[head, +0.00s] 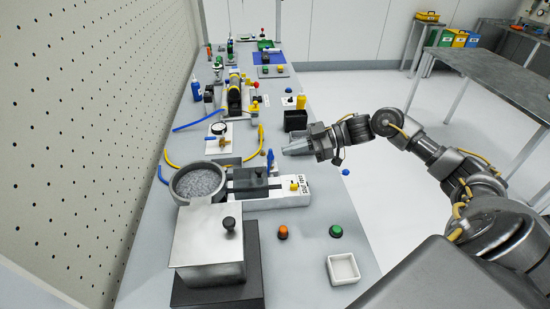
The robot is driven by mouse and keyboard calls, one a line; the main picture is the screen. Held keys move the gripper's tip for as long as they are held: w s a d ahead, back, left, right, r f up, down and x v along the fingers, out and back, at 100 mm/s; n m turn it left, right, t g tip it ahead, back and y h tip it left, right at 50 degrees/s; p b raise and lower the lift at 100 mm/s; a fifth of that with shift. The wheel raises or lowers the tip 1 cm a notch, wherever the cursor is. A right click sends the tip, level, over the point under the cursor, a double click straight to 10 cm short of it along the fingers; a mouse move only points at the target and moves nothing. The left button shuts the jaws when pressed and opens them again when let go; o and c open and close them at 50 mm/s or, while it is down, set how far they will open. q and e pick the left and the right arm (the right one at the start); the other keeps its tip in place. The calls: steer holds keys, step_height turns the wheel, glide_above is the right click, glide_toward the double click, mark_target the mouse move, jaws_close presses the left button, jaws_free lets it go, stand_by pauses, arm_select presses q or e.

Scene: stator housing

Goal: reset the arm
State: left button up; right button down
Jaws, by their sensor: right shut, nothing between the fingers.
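My right arm (440,160) comes in from the right side of the head view and reaches left over the bench edge. My right gripper (290,150) is shut and empty. It is above the bench, in front of a black box and to the upper right of a white fixture with a yellow knob. My left gripper does not show.
The long grey bench (300,255) carries a round grey bowl (199,181), a lidded metal box (208,240), an orange button (282,232), a green button (336,231) and a white tray (343,284). A perforated wall (80,120) borders it at left. A second table (490,75) stands at right.

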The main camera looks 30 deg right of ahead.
steer(key=shift+v, duration=1.2)
steer(key=shift+r, duration=0.15)
